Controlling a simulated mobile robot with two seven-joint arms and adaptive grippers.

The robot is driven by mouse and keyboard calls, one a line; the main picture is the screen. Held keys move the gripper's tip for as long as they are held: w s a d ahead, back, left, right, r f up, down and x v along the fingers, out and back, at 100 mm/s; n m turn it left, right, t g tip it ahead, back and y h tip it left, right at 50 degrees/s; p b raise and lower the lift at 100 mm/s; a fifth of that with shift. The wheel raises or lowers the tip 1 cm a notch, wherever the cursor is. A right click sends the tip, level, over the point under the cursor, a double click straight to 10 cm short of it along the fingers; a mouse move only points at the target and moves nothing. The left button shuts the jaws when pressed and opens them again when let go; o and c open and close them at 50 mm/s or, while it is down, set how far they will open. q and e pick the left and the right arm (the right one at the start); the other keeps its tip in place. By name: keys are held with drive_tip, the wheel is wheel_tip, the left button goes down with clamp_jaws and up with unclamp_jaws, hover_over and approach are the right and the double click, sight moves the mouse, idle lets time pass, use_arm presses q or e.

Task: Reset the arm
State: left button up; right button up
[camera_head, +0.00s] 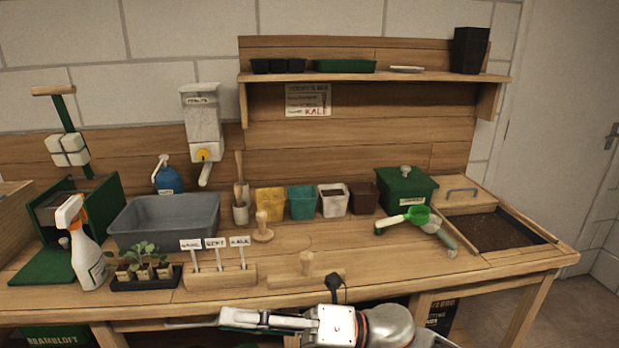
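My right gripper (228,318) is low in the head view, in front of the bench's front edge, with its fingers pointing left. It is seen from the side, and I cannot tell whether its fingers are open or shut. No held thing is clear at its fingertips. My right arm (385,327) shows behind it at the bottom edge. My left gripper is not in view.
The wooden bench (400,270) is close behind the gripper. Near its front stand a wooden label holder (220,277), a seedling tray (146,282) and a spray bottle (85,250). A green scoop (402,220) lies farther right. The bench's front right is clear.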

drive_tip(key=w+d+f+m+t+h+p, duration=0.1)
drive_tip(key=w+d+f+m+t+h, duration=0.2)
drive_tip(key=d+f+m+t+h, duration=0.75)
drive_tip(key=w+d+f+m+t+y, duration=0.1)
drive_tip(key=w+d+f+m+t, duration=0.45)
drive_tip(key=m, duration=1.15)
drive_tip(key=s+d+f+m+g+h, duration=0.2)
drive_tip(key=s+d+f+m+h, duration=0.2)
drive_tip(key=s+f, duration=0.5)
drive_tip(key=s+d+f+m+g+h, duration=0.1)
drive_tip(key=s+d+f+m+h, duration=0.3)
drive_tip(key=f, duration=0.9)
drive_tip(key=s+d+m, duration=0.3)
drive_tip(key=s+d, duration=0.2)
drive_tip(key=d, duration=0.1)
drive_tip(key=shift+s+d+f+m+g+h+p, duration=0.2)
drive_tip(key=shift+s+d+m+g+h+p, duration=0.15)
drive_tip(key=shift+s+d+g+p, duration=0.05)
